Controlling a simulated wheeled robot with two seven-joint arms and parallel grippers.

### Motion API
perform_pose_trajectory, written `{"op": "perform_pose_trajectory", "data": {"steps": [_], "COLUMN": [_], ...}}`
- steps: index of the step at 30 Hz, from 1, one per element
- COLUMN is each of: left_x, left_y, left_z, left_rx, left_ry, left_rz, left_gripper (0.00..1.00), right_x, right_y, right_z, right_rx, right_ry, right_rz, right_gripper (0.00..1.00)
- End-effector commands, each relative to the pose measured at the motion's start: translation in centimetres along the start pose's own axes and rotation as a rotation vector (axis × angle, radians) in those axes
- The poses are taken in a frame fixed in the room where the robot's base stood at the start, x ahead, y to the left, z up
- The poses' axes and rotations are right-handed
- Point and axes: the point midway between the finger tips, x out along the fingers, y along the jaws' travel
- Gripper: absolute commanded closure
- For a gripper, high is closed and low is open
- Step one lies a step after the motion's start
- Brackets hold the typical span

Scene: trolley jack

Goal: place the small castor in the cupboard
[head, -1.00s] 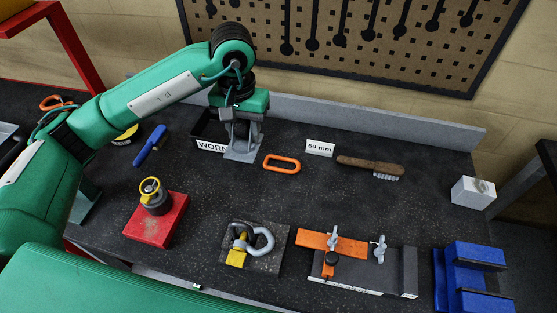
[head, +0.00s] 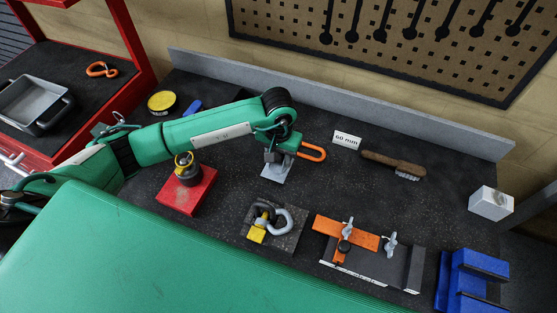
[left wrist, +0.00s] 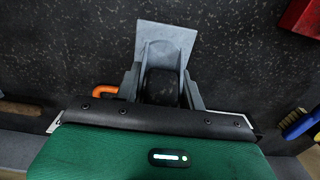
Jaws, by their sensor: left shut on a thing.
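The small castor (head: 275,173) shows as a light grey plate under my left gripper (head: 274,158). In the left wrist view, its grey plate (left wrist: 165,42) and dark wheel (left wrist: 162,87) sit between the two fingers of the left gripper (left wrist: 165,92), which is shut on it. In the head view the castor is beside the orange link, over the dark bench; I cannot tell its height above the bench. The arm hides part of the castor. I cannot make out a cupboard in either view. My right gripper is not in view.
An orange link (head: 313,152) lies just right of the gripper. A red block (head: 187,198), a shackle (head: 283,222) on a plate, an orange clamp fixture (head: 345,232) and a blue block (head: 470,275) stand nearer the front. A red trolley (head: 75,155) with a grey tray is at left.

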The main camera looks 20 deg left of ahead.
Motion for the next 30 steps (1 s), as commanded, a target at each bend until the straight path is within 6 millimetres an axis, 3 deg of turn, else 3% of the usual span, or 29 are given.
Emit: {"op": "perform_pose_trajectory", "data": {"steps": [8, 19, 20, 23, 30], "left_x": [3.3, 3.9, 3.9, 3.8, 3.7], "left_y": [0.0, 0.0, -0.1, 0.0, 0.0], "left_z": [0.1, 0.0, 0.0, 0.0, 0.0], "left_rx": [0.0, 0.001, 0.001, 0.0, 0.0], "left_ry": [-0.002, 0.0, -0.001, -0.001, -0.001], "left_rz": [0.0, -0.001, -0.001, -0.001, -0.001], "left_gripper": [0.97, 0.97, 0.58, 0.39, 0.38], "right_x": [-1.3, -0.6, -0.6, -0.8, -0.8], "right_y": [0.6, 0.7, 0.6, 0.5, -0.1], "right_z": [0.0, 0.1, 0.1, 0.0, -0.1], "right_rx": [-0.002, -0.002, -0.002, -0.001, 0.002], "right_ry": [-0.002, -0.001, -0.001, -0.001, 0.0], "right_rz": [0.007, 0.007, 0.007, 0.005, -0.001], "right_gripper": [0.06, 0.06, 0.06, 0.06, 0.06]}}
